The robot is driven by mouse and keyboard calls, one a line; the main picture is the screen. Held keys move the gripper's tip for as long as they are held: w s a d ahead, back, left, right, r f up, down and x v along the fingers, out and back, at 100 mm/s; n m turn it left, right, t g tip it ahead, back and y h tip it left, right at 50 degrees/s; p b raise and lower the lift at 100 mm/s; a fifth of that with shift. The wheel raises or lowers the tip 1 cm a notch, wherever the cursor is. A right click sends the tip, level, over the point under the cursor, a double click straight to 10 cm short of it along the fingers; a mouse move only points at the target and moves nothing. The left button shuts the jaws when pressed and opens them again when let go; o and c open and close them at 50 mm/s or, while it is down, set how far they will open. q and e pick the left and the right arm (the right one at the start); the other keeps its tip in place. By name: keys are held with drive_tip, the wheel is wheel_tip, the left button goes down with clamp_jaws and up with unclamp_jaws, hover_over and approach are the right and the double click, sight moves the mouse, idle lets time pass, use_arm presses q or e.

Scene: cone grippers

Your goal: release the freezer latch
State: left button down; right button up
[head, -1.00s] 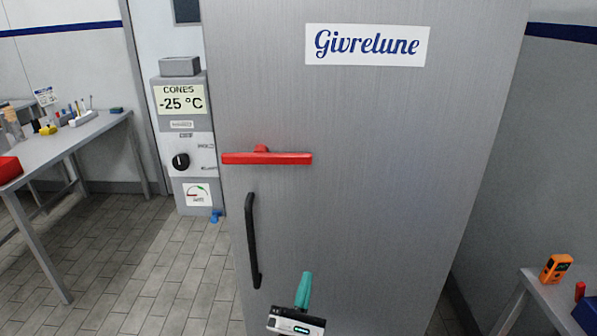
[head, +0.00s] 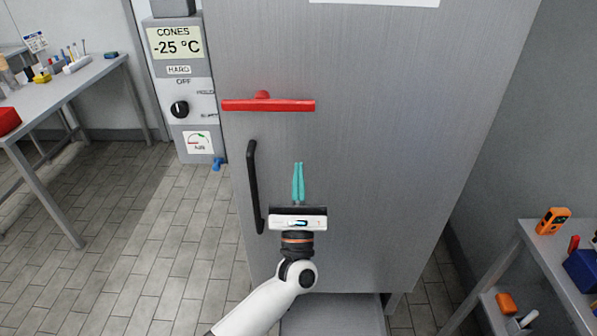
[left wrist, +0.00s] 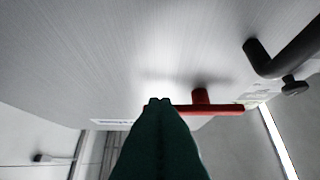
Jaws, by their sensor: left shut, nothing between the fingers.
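The freezer latch is a red horizontal bar (head: 268,105) on the grey freezer door (head: 390,130), with a small red pivot on its top edge. It also shows in the left wrist view (left wrist: 222,109), partly behind the fingers. The black vertical door handle (head: 253,185) is below the latch's left part; its end shows in the left wrist view (left wrist: 285,58). My left gripper (head: 298,166) has teal fingers, shut and empty, pointing up in front of the door. It is below the latch's right end and right of the handle, apart from both in the head view. My right gripper is not in view.
A control box (head: 180,90) reading -25 °C stands left of the freezer. A workbench (head: 70,82) with tools is at the far left. A shelf table (head: 540,245) with an orange device (head: 553,221) stands at the right. Tiled floor at the left is clear.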

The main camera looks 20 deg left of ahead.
sight(269, 102)
use_arm(q)
drive_tip(key=w+r+p, duration=0.1)
drive_tip(key=r, duration=0.1)
drive_tip(key=w+a+r+p, duration=0.1)
drive_tip(key=w+r+p, duration=0.1)
drive_tip(key=r, duration=0.1)
drive_tip(key=w+r+p, duration=0.1)
drive_tip(key=r, duration=0.2)
drive_tip(key=shift+w+a+p, duration=0.15)
drive_tip(key=shift+w+p, duration=0.1)
drive_tip(key=shift+p, duration=0.05)
drive_tip(key=shift+r, duration=0.3)
